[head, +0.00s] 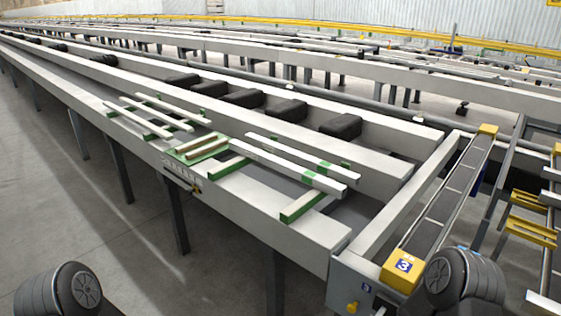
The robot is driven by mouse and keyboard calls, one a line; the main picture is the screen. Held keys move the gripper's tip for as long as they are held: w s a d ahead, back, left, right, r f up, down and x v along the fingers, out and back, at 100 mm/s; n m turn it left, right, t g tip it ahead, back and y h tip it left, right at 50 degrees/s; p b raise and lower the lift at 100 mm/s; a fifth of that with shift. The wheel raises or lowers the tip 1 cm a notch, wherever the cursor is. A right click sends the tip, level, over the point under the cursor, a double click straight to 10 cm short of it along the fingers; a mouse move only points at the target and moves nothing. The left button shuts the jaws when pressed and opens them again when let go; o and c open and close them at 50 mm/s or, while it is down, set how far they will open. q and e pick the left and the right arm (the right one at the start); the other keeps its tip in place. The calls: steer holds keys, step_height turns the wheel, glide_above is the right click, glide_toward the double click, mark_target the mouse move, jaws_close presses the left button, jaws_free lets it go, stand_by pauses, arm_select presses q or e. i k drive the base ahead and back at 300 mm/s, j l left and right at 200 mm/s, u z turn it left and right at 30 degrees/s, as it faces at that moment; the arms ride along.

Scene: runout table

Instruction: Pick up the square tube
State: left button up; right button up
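Pale square tubes lie on the runout table (90,95). A front tube (268,160) and a tube behind it (300,156) lie side by side with a gap, at the middle of the head view. Both have green bands near their right ends. They rest across green-ended crosspieces (307,205). More pale bars (150,117) lie farther left on the table. I cannot tell which tube the task means. Neither of my grippers shows; only dark rounded parts of my arms appear at the bottom left and bottom right.
A green tray (205,155) with brownish strips sits left of the front tube. Dark blocks (285,110) line the trough behind. A yellow-ended conveyor frame (445,205) marked 3 stands at the right. The concrete floor (120,225) at the left front is clear.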

mark_target(324, 184)
steer(key=i+j+u, duration=0.2)
steer(key=i+j, duration=0.2)
steer(key=i+j+u, duration=0.25)
steer(key=i, duration=0.3)
steer(key=j, duration=0.1)
